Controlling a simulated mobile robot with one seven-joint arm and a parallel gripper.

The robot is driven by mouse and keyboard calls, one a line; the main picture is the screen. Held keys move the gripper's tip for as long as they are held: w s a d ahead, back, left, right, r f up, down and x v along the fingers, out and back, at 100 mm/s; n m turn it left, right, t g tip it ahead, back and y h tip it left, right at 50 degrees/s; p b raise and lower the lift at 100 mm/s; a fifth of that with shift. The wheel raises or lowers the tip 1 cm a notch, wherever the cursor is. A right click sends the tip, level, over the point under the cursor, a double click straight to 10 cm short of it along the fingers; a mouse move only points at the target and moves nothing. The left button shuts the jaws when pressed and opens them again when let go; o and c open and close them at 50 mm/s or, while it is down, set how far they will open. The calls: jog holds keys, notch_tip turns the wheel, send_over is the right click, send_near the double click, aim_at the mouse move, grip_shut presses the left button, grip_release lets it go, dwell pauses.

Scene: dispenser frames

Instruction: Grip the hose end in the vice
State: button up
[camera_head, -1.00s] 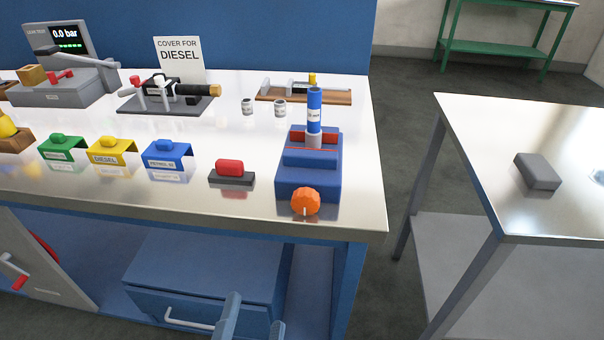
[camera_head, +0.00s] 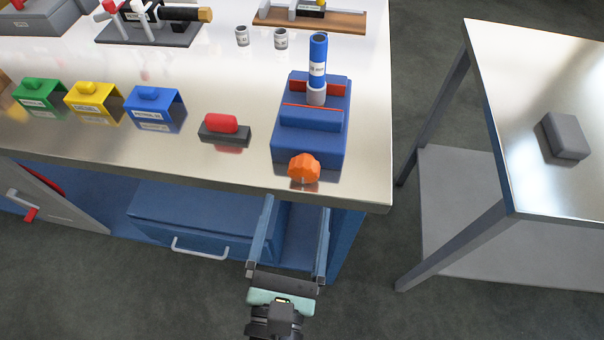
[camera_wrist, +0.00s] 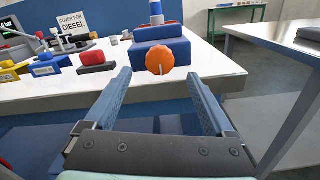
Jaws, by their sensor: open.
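The blue vice (camera_head: 311,130) stands near the bench's front right corner, with an orange knob (camera_head: 304,168) on its front. A blue hose end (camera_head: 318,62) with a white label stands upright between the vice's red-lined jaws, in a pale collar (camera_head: 316,94). I cannot tell whether the jaws press on it. My gripper (camera_head: 298,205) is open and empty, in front of the bench edge and just short of the knob. In the wrist view the knob (camera_wrist: 168,55) shows beyond and between my two blue fingers (camera_wrist: 162,95), apart from them; the hose end's top is cut off there.
A red-topped block (camera_head: 224,128) lies left of the vice, then blue, yellow and green covers (camera_head: 94,98). Two small grey fittings (camera_head: 281,39) stand behind. A blue drawer (camera_head: 200,225) is below the bench edge. A second table (camera_head: 530,190) stands right, across a gap.

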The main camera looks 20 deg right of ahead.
aim_at(305, 176)
jog(key=x, duration=0.6)
jog(key=shift+d+p, duration=0.1)
jog(key=shift+p, duration=0.25)
jog(key=c, duration=1.4)
jog(key=shift+m+b, duration=0.65)
jog(key=shift+m, duration=1.65)
jog(key=o, duration=1.4)
jog(key=shift+n, duration=0.3)
